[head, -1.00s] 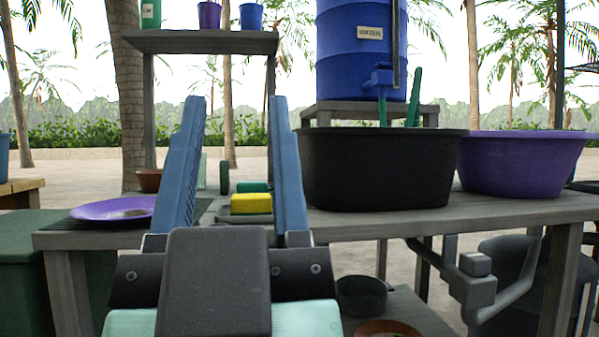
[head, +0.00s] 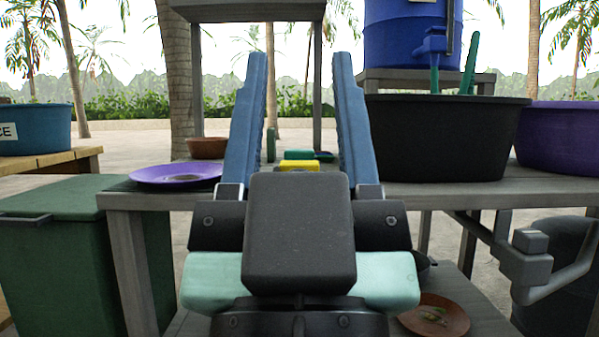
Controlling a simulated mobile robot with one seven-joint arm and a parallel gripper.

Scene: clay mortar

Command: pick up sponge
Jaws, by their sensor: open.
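A yellow block, likely the sponge (head: 299,165), lies on the grey wooden table between my fingers in the head view. Its lower part is hidden behind my gripper's body. A green block (head: 298,154) shows just behind it. My gripper (head: 300,75) is open and empty, with its two long blue fingers spread to either side of the yellow block in the picture. The fingers point forward and up, and the block appears beyond them.
A purple plate (head: 177,174) and brown bowl (head: 207,148) are left on the table (head: 450,192). A black basin (head: 446,140) stands close right of my fingers, with a purple basin (head: 560,140) beyond. A green bin (head: 70,240) stands at the left. Shelf posts rise behind.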

